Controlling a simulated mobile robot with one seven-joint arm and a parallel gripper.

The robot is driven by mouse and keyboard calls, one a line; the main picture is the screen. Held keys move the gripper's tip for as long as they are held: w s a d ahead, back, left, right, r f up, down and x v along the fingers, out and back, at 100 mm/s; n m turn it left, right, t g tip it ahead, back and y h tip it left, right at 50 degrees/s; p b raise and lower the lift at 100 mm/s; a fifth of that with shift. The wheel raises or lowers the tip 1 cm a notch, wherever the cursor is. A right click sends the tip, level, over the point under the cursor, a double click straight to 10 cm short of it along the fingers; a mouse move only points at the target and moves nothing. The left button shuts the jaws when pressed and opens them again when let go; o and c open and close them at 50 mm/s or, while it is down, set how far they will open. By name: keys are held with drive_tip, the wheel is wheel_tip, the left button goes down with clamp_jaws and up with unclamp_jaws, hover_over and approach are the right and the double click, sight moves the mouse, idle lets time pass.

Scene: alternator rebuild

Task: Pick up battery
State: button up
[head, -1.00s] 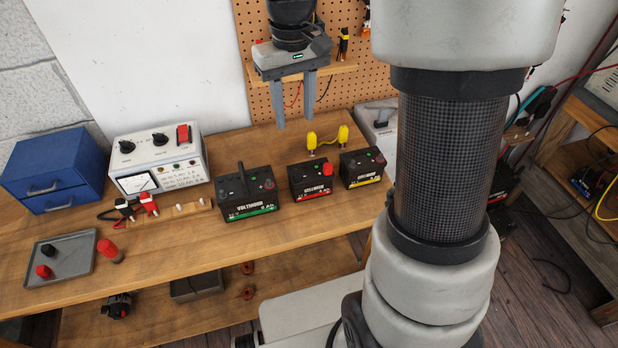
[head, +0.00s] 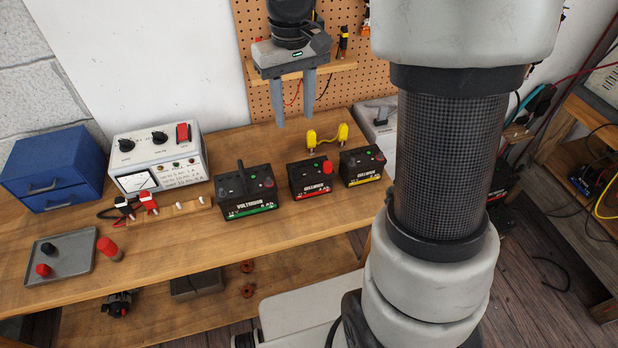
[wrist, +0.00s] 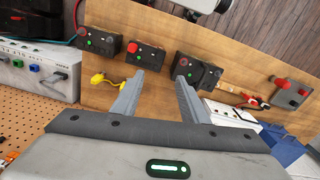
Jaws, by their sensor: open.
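Three black batteries stand upright in a row on the wooden bench. The green-striped battery (head: 248,200) has a raised handle and shows in the wrist view (wrist: 196,71). The red-striped battery (head: 310,182), with a red cap on one terminal, is the middle one, also in the wrist view (wrist: 146,59). The yellow-striped battery (head: 361,168) is at the right, seen at the left in the wrist view (wrist: 101,42). My gripper (head: 294,121) is open and empty, held above the bench behind the batteries. In the wrist view, its fingers (wrist: 160,76) point toward the row without touching it.
A yellow jumper piece (head: 328,140) stands behind the red-striped battery. A tester box (head: 160,160), blue drawers (head: 55,170), a grey tray (head: 75,262) and a red cap (head: 108,248) are at left. The bench front is mostly clear.

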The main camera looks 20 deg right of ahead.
drive_tip(key=shift+o, duration=1.3)
drive_tip(key=o, duration=1.3)
drive_tip(key=s+d+f+t+b, duration=0.1)
drive_tip(key=f+b, duration=0.1)
drive_tip(key=b, duration=0.1)
drive_tip(key=s+d+f+m+t+b, duration=0.1)
drive_tip(key=s+f+b, duration=0.1)
drive_tip(key=b, duration=0.1)
drive_tip(key=s+d+f+t+b, duration=0.1)
drive_tip(key=d+f+t+b, duration=0.1)
drive_tip(key=b, duration=0.1)
drive_tip(key=shift+s+f+m, duration=0.15)
drive_tip(key=shift+s+m, duration=0.05)
drive_tip(key=shift+m, duration=0.1)
drive_tip(key=b, duration=0.2)
approach(310, 169)
drive_tip(key=shift+t, duration=0.3)
drive_tip(key=x, duration=0.5)
drive_tip(key=shift+s+d+f, duration=0.1)
drive_tip(key=shift+d+f, duration=0.1)
drive_tip(key=shift+d, duration=0.05)
drive_tip(key=shift+a+b+x, duration=0.2)
drive_tip(key=shift+b+x, duration=0.1)
drive_tip(key=shift+x, duration=2.4)
